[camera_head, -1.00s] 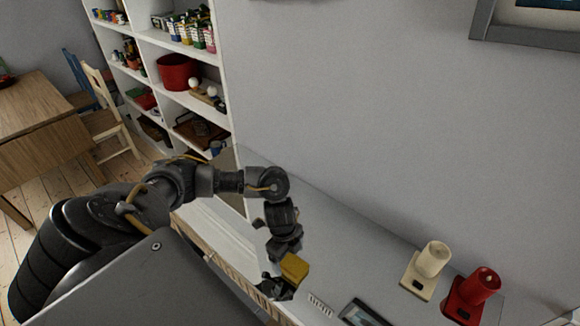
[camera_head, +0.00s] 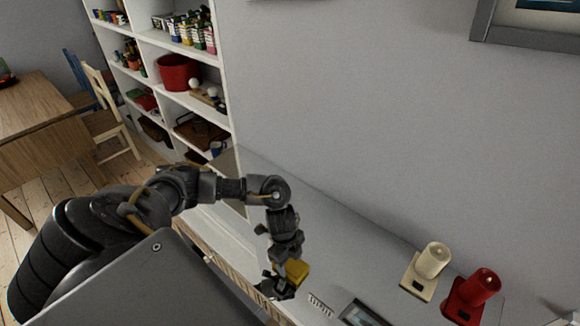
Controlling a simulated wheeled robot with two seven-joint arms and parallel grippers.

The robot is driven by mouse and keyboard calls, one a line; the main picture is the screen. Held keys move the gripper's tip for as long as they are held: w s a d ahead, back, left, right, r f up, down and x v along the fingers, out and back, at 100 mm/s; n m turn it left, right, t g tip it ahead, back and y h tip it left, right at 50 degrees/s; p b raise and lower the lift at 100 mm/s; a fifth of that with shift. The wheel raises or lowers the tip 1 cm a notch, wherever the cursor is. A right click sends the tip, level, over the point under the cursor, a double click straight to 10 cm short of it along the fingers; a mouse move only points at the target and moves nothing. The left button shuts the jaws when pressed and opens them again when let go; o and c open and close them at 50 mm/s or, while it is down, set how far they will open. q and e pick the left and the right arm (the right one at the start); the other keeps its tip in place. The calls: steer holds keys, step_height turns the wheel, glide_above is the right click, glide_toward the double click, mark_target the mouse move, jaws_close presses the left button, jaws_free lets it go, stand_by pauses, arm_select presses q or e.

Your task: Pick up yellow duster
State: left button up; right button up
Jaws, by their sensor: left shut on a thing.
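The yellow duster (camera_head: 297,271) is a small yellow block in the camera_head view, at the lower middle, above the white cabinet top. My left gripper (camera_head: 284,284) is shut on it, and the dark fingers hide part of it. I cannot tell whether the duster touches the surface below. My right gripper is not in view.
A cream lamp-like object (camera_head: 428,268) and a red one (camera_head: 472,297) stand to the right on the white top (camera_head: 345,240). A dark-framed tablet (camera_head: 362,314) lies near the front. A white shelf (camera_head: 225,100) stands behind, and a wooden table (camera_head: 40,130) is far left.

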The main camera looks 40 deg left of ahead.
mark_target(290, 266)
arm_select(q)
steer(key=shift+r, duration=0.25)
steer(key=r, duration=0.3)
steer(key=shift+s+r, duration=0.2)
steer(key=shift+s, duration=0.1)
steer(key=s+r+p, duration=0.2)
steer(key=s+r, duration=0.7)
steer(key=s, duration=0.4)
steer(key=shift+s+d, duration=0.2)
steer(key=shift+d, duration=0.1)
